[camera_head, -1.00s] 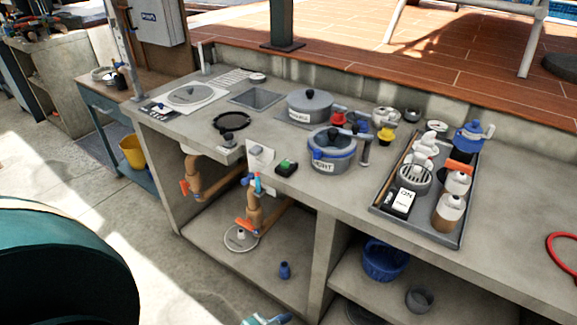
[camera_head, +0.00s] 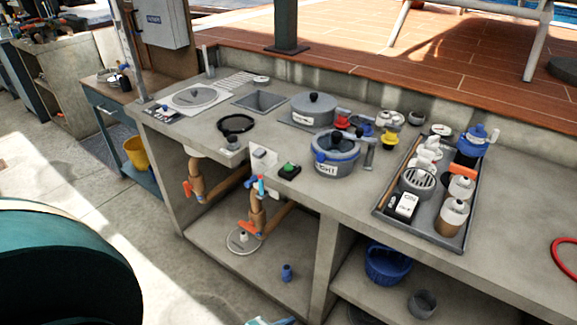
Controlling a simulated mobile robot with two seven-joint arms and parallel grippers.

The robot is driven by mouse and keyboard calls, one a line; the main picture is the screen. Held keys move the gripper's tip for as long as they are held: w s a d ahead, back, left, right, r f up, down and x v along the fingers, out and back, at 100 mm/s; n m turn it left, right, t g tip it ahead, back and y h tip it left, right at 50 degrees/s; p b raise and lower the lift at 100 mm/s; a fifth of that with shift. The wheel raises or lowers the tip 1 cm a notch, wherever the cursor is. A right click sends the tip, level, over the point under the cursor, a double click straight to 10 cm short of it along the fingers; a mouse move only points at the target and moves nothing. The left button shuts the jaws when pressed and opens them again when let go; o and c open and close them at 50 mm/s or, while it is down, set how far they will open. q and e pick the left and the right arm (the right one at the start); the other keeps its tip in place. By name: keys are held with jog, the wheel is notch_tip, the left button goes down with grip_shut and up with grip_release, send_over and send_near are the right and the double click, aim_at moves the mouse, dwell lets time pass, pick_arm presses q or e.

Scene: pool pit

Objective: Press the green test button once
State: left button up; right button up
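The green test button (camera_head: 289,167) is a small green cap on a black box. The box sits on the front part of the concrete counter, left of a grey pot with a blue rim (camera_head: 335,155). Its top is uncovered and nothing touches it. I cannot tell from this view whether the cap is pressed in.
A white plate (camera_head: 264,158) and pipes with orange handles are left of the button. A lidded grey pot (camera_head: 312,108) stands behind. A grey tray (camera_head: 447,240) of bottles lies right. Shelves below hold a blue basket (camera_head: 386,266). A large teal rounded shape fills the lower left.

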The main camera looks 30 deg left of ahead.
pick_arm(q)
grip_shut()
dwell(1.4)
